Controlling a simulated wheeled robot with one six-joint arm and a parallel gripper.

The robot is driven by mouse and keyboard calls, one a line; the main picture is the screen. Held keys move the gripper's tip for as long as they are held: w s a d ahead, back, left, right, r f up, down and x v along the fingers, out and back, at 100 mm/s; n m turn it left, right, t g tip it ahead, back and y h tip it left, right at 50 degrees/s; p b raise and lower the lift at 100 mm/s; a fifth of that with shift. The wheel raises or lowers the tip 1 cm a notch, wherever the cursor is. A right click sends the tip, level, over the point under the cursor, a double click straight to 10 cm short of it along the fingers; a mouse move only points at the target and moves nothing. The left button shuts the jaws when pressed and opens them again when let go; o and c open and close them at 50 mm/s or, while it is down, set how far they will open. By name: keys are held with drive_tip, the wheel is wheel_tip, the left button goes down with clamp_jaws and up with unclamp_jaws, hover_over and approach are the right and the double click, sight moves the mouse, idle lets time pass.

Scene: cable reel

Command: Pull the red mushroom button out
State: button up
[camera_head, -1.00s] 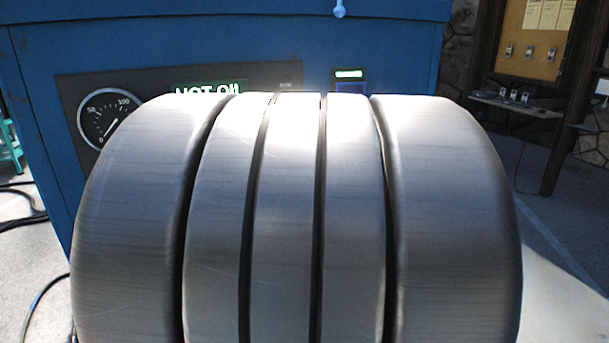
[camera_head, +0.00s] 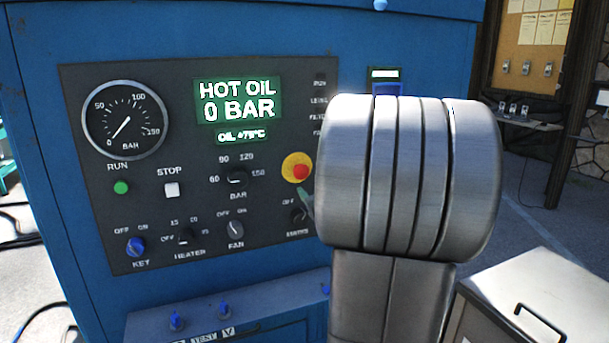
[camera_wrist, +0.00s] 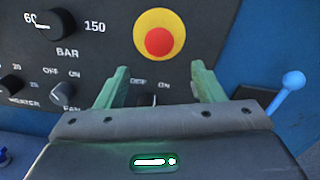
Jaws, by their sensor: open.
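The red mushroom button (camera_head: 300,171) sits on a round yellow plate at the right part of the dark control panel, just left of my arm in the head view. In the wrist view the red button (camera_wrist: 159,42) is fully visible near the top middle. My gripper (camera_wrist: 164,80) shows there as two green fingers, spread apart and empty. The fingertips lie below the button in the picture, one to each side of it. I cannot tell the distance left between them and the panel. In the head view my arm hides most of the gripper.
The panel (camera_head: 75,230) holds a pressure gauge (camera_head: 124,119), a lit display (camera_head: 237,102), a white STOP button (camera_head: 172,190) and several knobs. A blue-tipped lever (camera_wrist: 290,82) stands right of the fingers. A grey box (camera_head: 530,285) with a black handle is at the right.

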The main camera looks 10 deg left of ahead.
sight(303, 175)
drive_tip(key=p+x, duration=0.1)
drive_tip(key=x, duration=0.9)
drive_tip(key=shift+w+a, duration=0.2)
drive_tip(key=shift+a, duration=0.05)
drive_tip(key=shift+c, duration=0.2)
clamp_jaws()
drive_tip(key=shift+b+v, duration=0.5)
drive_tip(key=shift+v, duration=0.3)
drive_tip(key=shift+f, duration=0.15)
drive_tip(key=shift+o, duration=0.2)
unclamp_jaws()
drive_tip(key=shift+d, duration=0.1)
drive_tip(key=shift+s, duration=0.1)
drive_tip(key=b+v, duration=0.1)
drive_tip(key=v, duration=1.2)
drive_tip(key=shift+s+d, duration=0.2)
drive_tip(key=shift+s, duration=0.1)
